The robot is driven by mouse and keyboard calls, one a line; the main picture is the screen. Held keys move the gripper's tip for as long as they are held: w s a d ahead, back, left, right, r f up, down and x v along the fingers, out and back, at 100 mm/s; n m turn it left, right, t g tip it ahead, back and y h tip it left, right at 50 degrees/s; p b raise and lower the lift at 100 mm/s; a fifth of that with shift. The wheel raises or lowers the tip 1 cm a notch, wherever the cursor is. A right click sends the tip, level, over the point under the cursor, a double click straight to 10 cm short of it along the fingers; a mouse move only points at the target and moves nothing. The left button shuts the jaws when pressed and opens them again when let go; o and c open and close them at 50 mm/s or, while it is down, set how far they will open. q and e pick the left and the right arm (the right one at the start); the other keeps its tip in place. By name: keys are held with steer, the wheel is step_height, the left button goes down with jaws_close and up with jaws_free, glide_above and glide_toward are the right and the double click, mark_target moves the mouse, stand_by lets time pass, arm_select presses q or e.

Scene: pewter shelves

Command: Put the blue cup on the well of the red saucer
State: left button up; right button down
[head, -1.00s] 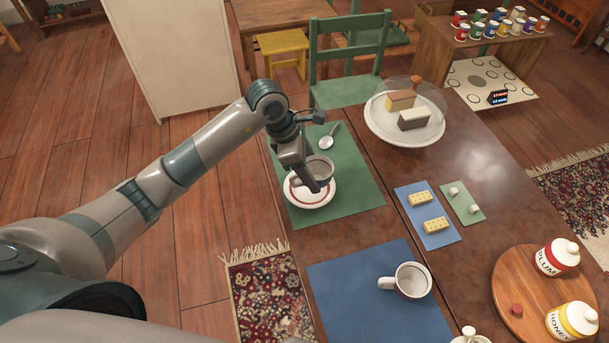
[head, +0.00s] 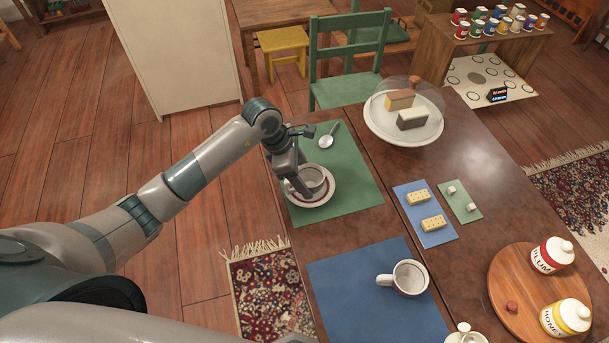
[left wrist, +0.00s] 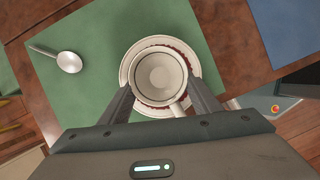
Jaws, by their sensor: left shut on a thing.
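A pale cup (head: 314,176) sits within the outline of the white saucer with a red ring (head: 327,196) on the green mat at the table's left side. My left gripper (head: 302,190) is shut on this cup. In the left wrist view, its fingers (left wrist: 164,92) lie on either side of the cup (left wrist: 158,72), with the handle toward the gripper. The saucer's red ring (left wrist: 126,68) shows around the cup there. The cup looks upright and roughly centred; I cannot tell whether its base touches the saucer. No blue shows clearly on it. My right gripper is out of view.
A spoon (head: 327,141) lies on the green mat (head: 358,184). Another pale cup (head: 410,278) stands on the blue mat (head: 350,290). A domed cake plate (head: 375,125), small mats with biscuits (head: 433,222) and sugar cubes, and a board with jars (head: 552,255) stand to the right.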

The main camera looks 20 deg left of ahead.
arm_select(q)
steer(key=shift+f, duration=0.15)
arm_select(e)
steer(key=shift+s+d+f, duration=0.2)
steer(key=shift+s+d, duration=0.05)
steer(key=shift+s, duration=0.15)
arm_select(q)
steer(key=o, duration=1)
steer(key=shift+o, duration=0.7)
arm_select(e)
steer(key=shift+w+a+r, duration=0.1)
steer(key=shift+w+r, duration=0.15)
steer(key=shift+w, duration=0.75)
arm_select(q)
steer(key=shift+a, duration=0.1)
